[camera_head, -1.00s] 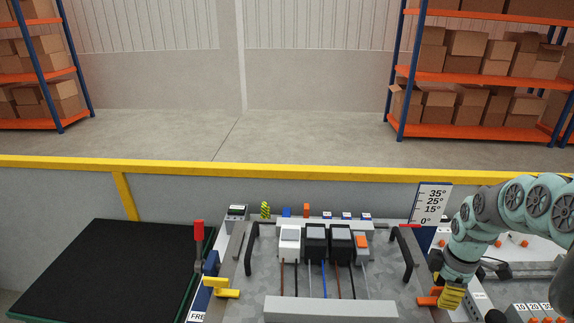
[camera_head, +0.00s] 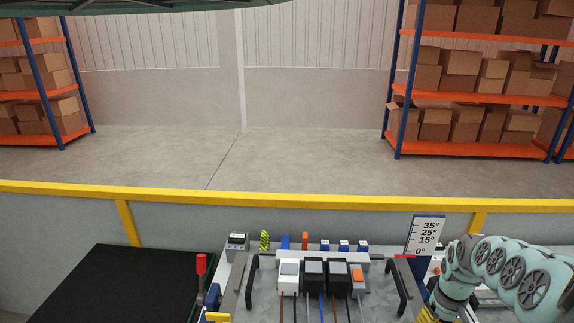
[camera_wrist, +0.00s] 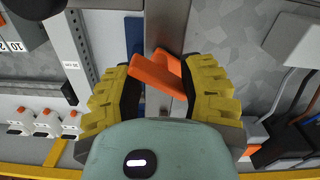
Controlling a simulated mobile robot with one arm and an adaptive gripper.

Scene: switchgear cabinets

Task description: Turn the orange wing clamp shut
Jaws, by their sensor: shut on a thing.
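The orange wing clamp (camera_wrist: 150,74) shows in the wrist view between the two yellow fingers of my gripper (camera_wrist: 160,68), at the edge of a grey metal plate. My gripper is shut on the clamp, with a finger on either side. The clamp's lower part is partly hidden by my gripper. In the head view only a sliver of my gripper's yellow fingers (camera_head: 425,315) shows at the bottom edge, and the orange clamp is out of frame there.
The grey panel (camera_head: 380,304) carries several blocks with wires and black handles (camera_head: 397,288). An angle scale (camera_head: 425,234) stands behind my arm. A black mat (camera_head: 95,285) lies left, beside a red-handled lever (camera_head: 201,267). A yellow rail (camera_head: 280,199) runs behind.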

